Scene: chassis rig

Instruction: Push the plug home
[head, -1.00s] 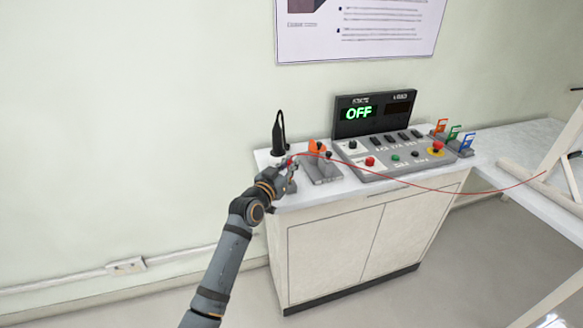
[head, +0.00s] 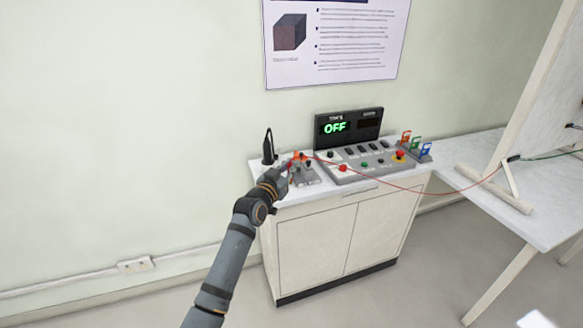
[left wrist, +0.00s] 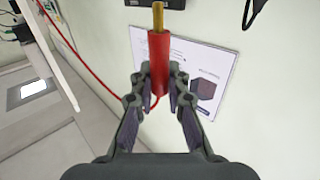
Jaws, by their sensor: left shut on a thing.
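In the left wrist view, the fingers are shut on a red plug (left wrist: 158,62) with a bare brass pin (left wrist: 158,16) pointing away from the palm. A red cable (head: 400,189) runs from near the gripper across to the right-hand table; it also shows in the left wrist view (left wrist: 76,84). The pin is apart from any socket in the wrist view. My right gripper is in neither view.
A control panel (head: 365,163) with buttons stands on the white cabinet (head: 342,235), its display (head: 335,127) reading OFF. A black upright object (head: 268,146) stands behind the gripper. Coloured tags (head: 415,146) stand at the right. A white table (head: 520,190) holds a leaning board.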

